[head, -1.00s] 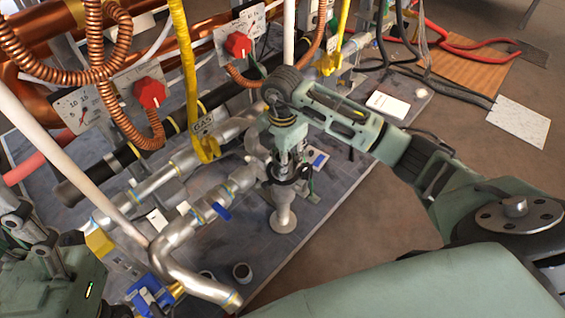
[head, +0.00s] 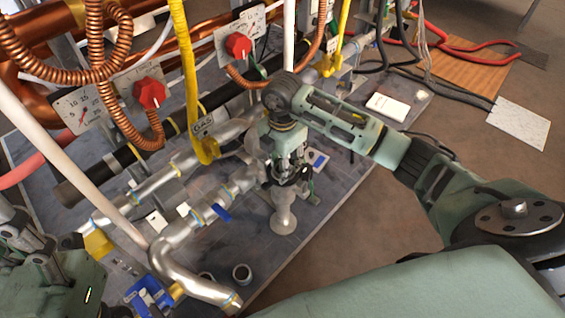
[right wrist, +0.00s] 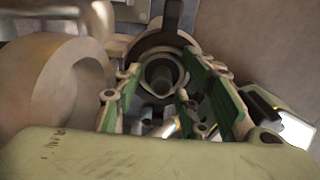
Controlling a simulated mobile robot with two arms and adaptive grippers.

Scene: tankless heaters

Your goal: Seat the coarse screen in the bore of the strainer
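A metal fitting with a flared foot (head: 283,215), which looks like the strainer, stands upright on the dark board. My right gripper (head: 287,172) points down right over its upper end. In the right wrist view my right gripper's green-padded fingers (right wrist: 160,92) lie either side of a round, hollow end (right wrist: 160,76) with a dark opening. I cannot tell whether this is the bore or the coarse screen, or whether the pads touch it. No separate coarse screen can be made out. My left gripper (head: 28,240) is at the lower left, partly cut off, its opening unclear.
Silver pipes with a blue-handled valve (head: 220,211) run left of the fitting. A small cup (head: 242,273) and a blue bin (head: 150,294) are at the front.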

